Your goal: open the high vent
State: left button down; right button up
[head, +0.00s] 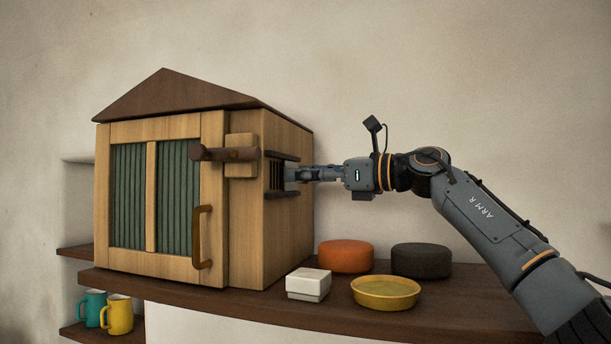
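A small wooden house-shaped cabinet (174,130) stands on the shelf at the left. On its right side wall is a vent (276,175) with dark upright bars between an upper and a lower dark rail. My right gripper (291,173) reaches in from the right, its fingertips at the right part of this vent and partly covering it. I cannot tell whether the fingers touch the vent or how far apart they are. My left gripper is not in view.
The cabinet's front door has green slatted panels (128,195), a brown handle (203,237) and a latch bar (225,154). On the dark shelf (250,306) sit a white box (308,286), a yellow dish (386,294), an orange cushion (346,257) and a dark cushion (421,261).

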jog(key=shift+w+f, duration=0.15)
jog(key=shift+f, duration=0.05)
jog(key=shift+d, duration=0.1)
jog(key=v, duration=0.7)
jog(key=shift+d, duration=0.15)
jog(key=shift+s+f, duration=0.1)
jog(key=shift+s, duration=0.15)
